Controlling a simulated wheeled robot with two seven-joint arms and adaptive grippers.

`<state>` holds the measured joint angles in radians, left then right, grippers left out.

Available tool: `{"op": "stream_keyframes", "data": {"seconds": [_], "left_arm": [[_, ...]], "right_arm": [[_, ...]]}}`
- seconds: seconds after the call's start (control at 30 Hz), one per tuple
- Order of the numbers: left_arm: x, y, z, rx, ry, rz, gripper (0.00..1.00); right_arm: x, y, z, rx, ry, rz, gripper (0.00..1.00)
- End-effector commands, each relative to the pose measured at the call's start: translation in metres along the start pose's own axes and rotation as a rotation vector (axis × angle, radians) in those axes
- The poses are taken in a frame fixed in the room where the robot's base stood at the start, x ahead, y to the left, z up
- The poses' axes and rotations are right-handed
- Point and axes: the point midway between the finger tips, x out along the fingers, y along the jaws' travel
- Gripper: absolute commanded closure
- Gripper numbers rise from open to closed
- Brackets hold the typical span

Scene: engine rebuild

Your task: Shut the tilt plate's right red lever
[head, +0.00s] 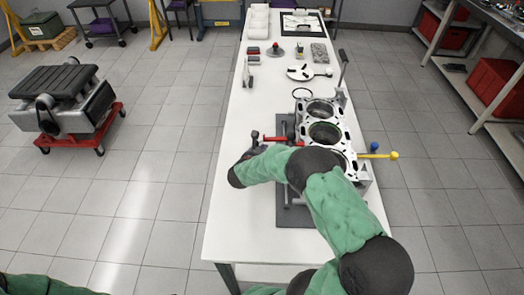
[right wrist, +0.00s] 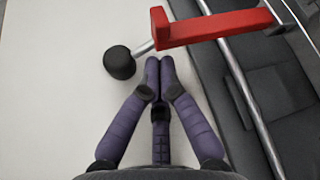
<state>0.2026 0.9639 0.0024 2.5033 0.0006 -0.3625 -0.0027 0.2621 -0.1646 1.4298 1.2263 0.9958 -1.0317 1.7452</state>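The tilt plate (head: 284,215) is a dark grey plate under the engine block (head: 322,130). Its red lever (head: 283,139) sticks out to the left of the block, ending in a black knob. The right wrist view shows this lever (right wrist: 215,27) close up, its black knob (right wrist: 119,62) on a silver rod. My right gripper (right wrist: 158,72) has its purple fingers together with nothing seen between them. Its tips are beside the knob and just below the rod in that view; contact cannot be told. In the head view my right arm hides part of the plate and block. My left gripper is out of view.
A yellow lever (head: 378,155) and a blue knob (head: 374,146) stick out on the block's right. The table is clear left of the tilt plate.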

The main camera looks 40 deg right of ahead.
Motion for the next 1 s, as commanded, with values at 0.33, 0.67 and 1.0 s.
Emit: {"op": "stream_keyframes", "data": {"seconds": [0.33, 0.67, 1.0], "left_arm": [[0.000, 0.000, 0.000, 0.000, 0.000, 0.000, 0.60], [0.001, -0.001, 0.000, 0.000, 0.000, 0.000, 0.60], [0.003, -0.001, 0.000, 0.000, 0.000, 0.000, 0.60]], "right_arm": [[-0.002, -0.001, 0.003, 0.018, -0.001, 0.009, 1.00], [-0.005, -0.004, 0.008, 0.067, -0.001, 0.038, 1.00], [-0.008, -0.008, 0.014, 0.125, -0.002, 0.071, 1.00]]}}
